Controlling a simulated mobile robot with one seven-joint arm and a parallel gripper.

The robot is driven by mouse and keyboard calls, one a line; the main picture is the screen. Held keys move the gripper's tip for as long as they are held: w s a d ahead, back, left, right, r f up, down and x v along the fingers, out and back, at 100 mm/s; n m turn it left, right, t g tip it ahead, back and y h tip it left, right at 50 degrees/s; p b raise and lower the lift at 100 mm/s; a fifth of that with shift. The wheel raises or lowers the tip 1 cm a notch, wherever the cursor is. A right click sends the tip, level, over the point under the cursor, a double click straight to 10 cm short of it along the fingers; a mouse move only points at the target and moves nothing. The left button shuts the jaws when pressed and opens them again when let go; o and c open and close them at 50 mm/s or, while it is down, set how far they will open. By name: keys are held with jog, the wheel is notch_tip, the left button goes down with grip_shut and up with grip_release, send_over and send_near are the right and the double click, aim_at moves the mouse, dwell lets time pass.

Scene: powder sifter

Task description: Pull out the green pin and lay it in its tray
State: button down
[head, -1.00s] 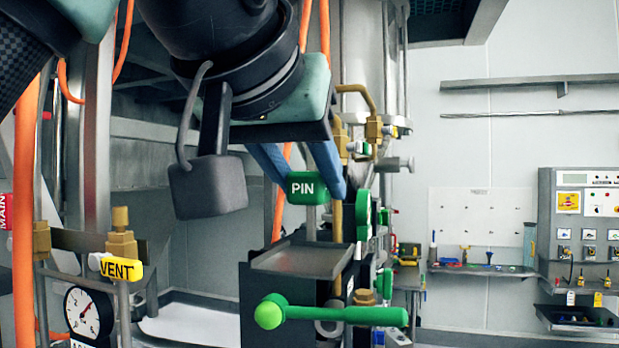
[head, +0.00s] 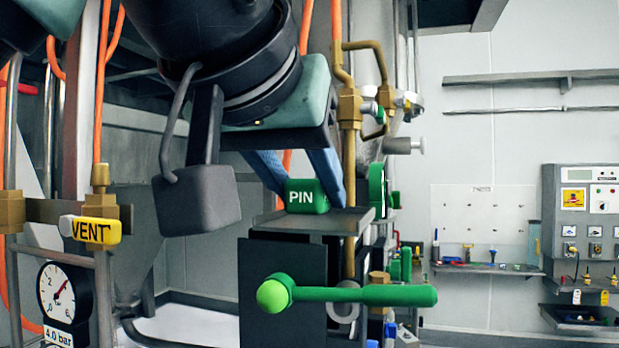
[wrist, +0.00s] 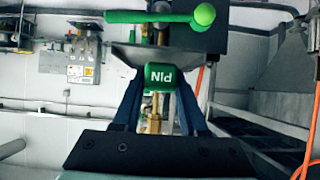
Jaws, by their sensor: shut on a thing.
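The green pin (head: 306,196), marked PIN, is between the blue fingers of my gripper (head: 312,184), which is shut on it. In the head view the pin sits low at the tray (head: 345,219), a flat grey shelf, and its lower edge meets the tray's far left part. I cannot tell if it touches the tray. In the wrist view the pin (wrist: 159,78) shows upside down between the two fingers, close to the tray edge (wrist: 140,57). The pin's lower part is hidden.
A green lever with a ball end (head: 350,294) sticks out in front below the tray. A yellow VENT tag (head: 90,230) and a gauge (head: 60,293) are at the left. Brass pipes (head: 350,110) rise just right of my gripper.

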jog(key=shift+s+d, duration=0.2)
jog(key=shift+s, duration=0.55)
jog(key=shift+w+a+f, duration=0.2)
jog(key=shift+w+f, duration=0.05)
jog(key=shift+w, duration=0.4)
jog(key=shift+s+d, duration=0.15)
jog(key=shift+s, duration=0.25)
jog(key=shift+w+f+b, duration=0.25)
jog(key=shift+b, duration=0.05)
jog(key=shift+s, duration=0.1)
jog(key=c, duration=0.7)
grip_release()
jog(key=o, duration=0.3)
jog(key=shift+o, duration=0.2)
